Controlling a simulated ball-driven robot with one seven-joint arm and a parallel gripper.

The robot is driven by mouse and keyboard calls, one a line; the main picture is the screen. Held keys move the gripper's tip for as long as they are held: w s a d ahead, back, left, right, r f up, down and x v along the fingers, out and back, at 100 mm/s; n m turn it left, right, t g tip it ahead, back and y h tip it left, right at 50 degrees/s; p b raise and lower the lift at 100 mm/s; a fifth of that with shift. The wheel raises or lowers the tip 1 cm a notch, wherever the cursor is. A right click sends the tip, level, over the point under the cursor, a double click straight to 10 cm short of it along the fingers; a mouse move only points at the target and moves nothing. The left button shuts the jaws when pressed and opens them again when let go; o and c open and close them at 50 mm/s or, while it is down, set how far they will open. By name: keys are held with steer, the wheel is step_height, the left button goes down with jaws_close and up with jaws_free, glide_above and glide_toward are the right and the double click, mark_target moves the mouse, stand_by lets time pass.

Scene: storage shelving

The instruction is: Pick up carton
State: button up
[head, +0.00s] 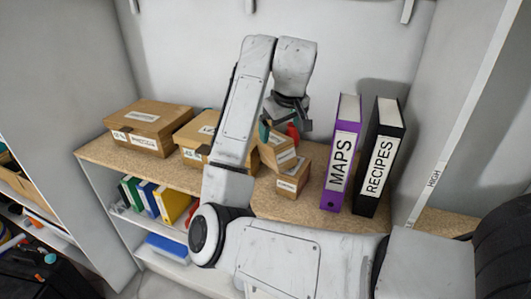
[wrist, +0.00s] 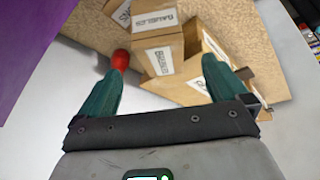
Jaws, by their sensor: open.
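Two small brown cartons with white labels are stacked on the wooden shelf top in the head view. The upper carton (head: 277,151) sits turned on the lower carton (head: 293,179). My gripper (head: 279,131) is just above the upper carton, pointing down. In the wrist view, my gripper (wrist: 166,64) is open, with its teal fingers spread on either side of a labelled carton (wrist: 158,49). A red piece shows at the left finger's tip. I cannot tell whether either finger touches the carton.
A purple MAPS binder (head: 340,155) and a black RECIPES binder (head: 380,158) stand close right of the cartons. Larger boxes (head: 149,127) sit on the shelf top's (head: 95,152) left. Colored binders (head: 173,202) stand on the shelf below. A wall closes the back.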

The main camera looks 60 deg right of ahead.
mark_target(277, 140)
steer(key=shift+w+r, duration=0.15)
steer(key=shift+r, duration=0.05)
steer(key=b+x, duration=0.1)
steer(key=x, duration=0.4)
steer(key=shift+w+d+f+b, duration=0.1)
steer(key=shift+w+f+b, duration=0.05)
steer(key=shift+b, duration=0.25)
steer(key=shift+p+x, duration=0.45)
steer(key=shift+x, duration=2.2)
steer(key=shift+w+d, duration=0.1)
steer(key=shift+d, duration=0.05)
steer(key=shift+c, duration=0.2)
